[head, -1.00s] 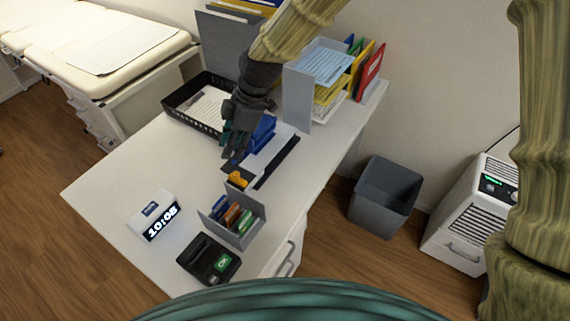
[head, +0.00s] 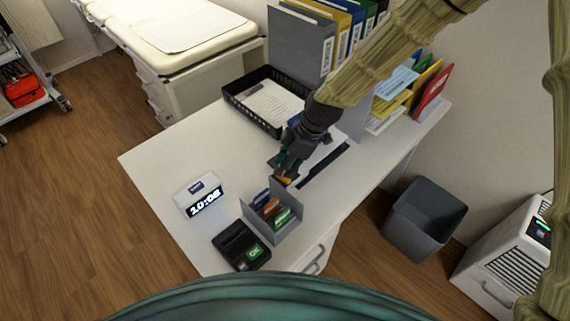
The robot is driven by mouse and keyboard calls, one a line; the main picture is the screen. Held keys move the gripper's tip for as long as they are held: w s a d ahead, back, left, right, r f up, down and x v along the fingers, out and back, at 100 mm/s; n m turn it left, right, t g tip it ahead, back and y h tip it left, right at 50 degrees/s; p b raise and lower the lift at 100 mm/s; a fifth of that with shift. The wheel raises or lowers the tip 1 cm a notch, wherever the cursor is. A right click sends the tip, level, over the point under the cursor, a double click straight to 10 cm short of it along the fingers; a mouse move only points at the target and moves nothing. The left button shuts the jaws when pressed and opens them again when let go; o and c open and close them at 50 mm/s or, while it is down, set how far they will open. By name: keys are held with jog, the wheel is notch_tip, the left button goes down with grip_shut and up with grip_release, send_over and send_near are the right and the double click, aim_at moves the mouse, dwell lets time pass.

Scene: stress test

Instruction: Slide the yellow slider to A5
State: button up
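A grey paper device with a dark strip (head: 324,166) lies on the white desk. The small yellow slider (head: 283,181) shows at its near left end, just below my fingertips and partly covered by them. My gripper (head: 285,170) points down over that end of the device. Its fingers are dark and small in the view, so I cannot tell whether they touch the slider or how far apart they are. My wrist and arm hide much of the device's far part. I cannot read any A5 mark.
A grey card holder (head: 289,232) stands close in front of the slider, with a card terminal (head: 230,243) and a clock (head: 188,196) nearby. A black paper tray (head: 241,108) and file folders (head: 300,48) stand behind.

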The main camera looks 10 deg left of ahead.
jog(key=shift+a+f, duration=0.25)
jog(key=shift+f, duration=0.4)
grip_shut()
jog(key=w+d, duration=0.2)
jog(key=w, duration=0.1)
jog(key=shift+w+d, duration=0.25)
jog(key=shift+w, duration=0.05)
grip_release()
jog(key=shift+s, duration=0.1)
